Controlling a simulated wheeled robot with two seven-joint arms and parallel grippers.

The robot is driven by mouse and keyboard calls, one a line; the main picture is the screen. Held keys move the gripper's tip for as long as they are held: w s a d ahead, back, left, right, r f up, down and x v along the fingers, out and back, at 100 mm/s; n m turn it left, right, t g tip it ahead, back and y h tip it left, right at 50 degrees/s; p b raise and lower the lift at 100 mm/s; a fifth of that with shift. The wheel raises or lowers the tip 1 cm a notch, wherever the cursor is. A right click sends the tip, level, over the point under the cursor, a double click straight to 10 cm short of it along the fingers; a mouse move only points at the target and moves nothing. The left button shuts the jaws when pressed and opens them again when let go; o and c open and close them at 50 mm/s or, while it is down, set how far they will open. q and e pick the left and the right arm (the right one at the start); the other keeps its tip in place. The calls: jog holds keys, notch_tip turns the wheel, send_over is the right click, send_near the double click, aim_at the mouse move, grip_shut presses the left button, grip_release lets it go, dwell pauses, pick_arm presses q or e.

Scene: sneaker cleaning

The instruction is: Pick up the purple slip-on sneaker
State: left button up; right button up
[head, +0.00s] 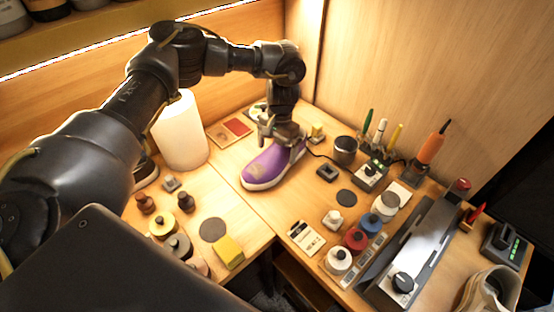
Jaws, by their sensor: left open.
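The purple slip-on sneaker (269,165) with a white sole stands upright on the wooden bench, in the middle of the head view. A dull yellowish patch shows on its upper. My left gripper (284,142) points down over the sneaker's far, ankle end. It is open and overlaps that end in the view. Whether the fingers touch the shoe I cannot tell, and the opening is partly hidden by the gripper. My right gripper is not in view.
A white paper roll (181,132) stands left of the sneaker. Small bottles, a yellow sponge (229,251) and a dark disc lie in front. Brushes, jars (355,239) and a grey metal tray edge fill the right. A light-coloured shoe (489,290) sits at the lower right.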

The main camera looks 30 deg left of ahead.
pick_arm(q)
jog(key=shift+s+f, duration=0.2)
jog(key=shift+f, duration=1.2)
jog(key=shift+c, duration=0.5)
jog(key=c, duration=1.1)
